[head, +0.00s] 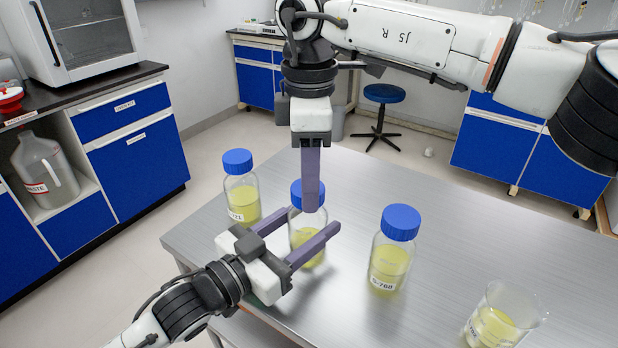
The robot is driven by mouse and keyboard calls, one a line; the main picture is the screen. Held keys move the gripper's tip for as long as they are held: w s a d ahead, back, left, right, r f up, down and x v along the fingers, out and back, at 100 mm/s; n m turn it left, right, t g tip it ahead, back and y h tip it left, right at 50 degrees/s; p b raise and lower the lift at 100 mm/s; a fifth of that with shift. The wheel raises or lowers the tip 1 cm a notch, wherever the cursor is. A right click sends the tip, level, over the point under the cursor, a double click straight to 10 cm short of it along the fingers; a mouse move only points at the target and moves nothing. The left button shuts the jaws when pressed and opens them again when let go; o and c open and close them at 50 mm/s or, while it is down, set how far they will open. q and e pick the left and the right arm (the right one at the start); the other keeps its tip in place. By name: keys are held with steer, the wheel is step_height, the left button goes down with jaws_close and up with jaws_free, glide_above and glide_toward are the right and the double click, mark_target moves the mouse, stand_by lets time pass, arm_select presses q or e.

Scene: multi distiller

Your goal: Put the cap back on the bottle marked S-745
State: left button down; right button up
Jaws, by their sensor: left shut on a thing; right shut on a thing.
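The middle bottle (305,258) holds yellow liquid and stands upright on the metal table; its label is hidden by my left gripper, so I cannot read S-745. My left gripper (310,221) comes in low from the left, one finger on each side of this bottle, shut on it. My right gripper (312,207) points down from above and is shut on a blue cap (295,194) over the bottle's mouth. The fingers hide part of the cap and the neck, so I cannot tell whether the cap is seated.
A blue-capped bottle (242,194) with a label ending in 721 stands to the left. Another capped bottle (389,262), marked S-768, stands to the right. A glass beaker (498,322) of yellow liquid is near the front right. The table's (480,235) right back area is clear.

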steer(key=shift+m, duration=1.2)
steer(key=o, duration=1)
steer(key=shift+r, duration=2.3)
steer(key=shift+c, duration=0.4)
